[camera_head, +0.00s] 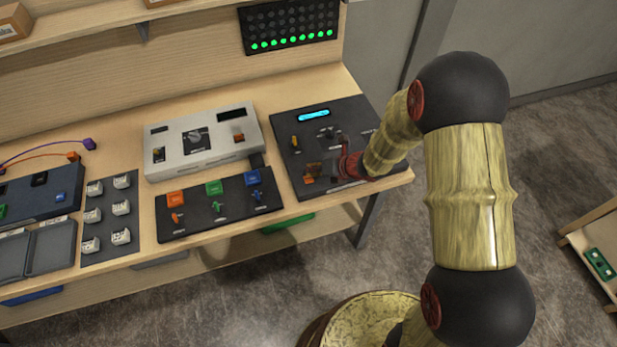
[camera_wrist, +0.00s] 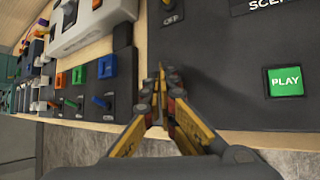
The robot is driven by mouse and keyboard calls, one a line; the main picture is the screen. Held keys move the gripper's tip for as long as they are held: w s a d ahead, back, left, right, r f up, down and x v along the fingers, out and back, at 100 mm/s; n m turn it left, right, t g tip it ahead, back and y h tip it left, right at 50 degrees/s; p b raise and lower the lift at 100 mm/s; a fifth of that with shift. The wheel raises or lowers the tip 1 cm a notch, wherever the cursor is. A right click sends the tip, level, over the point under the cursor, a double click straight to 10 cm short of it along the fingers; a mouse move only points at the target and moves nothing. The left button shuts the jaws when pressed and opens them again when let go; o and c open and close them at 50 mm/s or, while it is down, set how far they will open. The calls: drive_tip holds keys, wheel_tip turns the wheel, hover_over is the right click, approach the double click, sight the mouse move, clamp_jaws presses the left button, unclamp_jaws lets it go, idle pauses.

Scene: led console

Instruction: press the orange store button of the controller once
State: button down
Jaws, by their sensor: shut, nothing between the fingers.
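The controller (camera_head: 285,118) is a dark panel with a lit blue display, at the right end of the bench. A small orange patch, seemingly the store button (camera_head: 308,181), shows near its front left corner, close to my gripper (camera_head: 318,171). In the wrist view the controller (camera_wrist: 215,65) fills the right side. My gripper (camera_wrist: 162,98) is shut and empty, its tips over the controller's left part. The orange button is not visible there, perhaps hidden by the fingers. I cannot tell whether the tips touch it.
A green PLAY button (camera_wrist: 285,81) lies right of my fingers. A panel with coloured buttons and toggles (camera_head: 225,213) and a grey box (camera_head: 200,143) stand left of the controller. A lamp board (camera_head: 290,25) above has a lit green row. The bench's front edge is close to my gripper.

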wheel_tip(320, 180, up, 5)
drive_tip(key=p, duration=0.4)
idle(0.3)
idle(0.7)
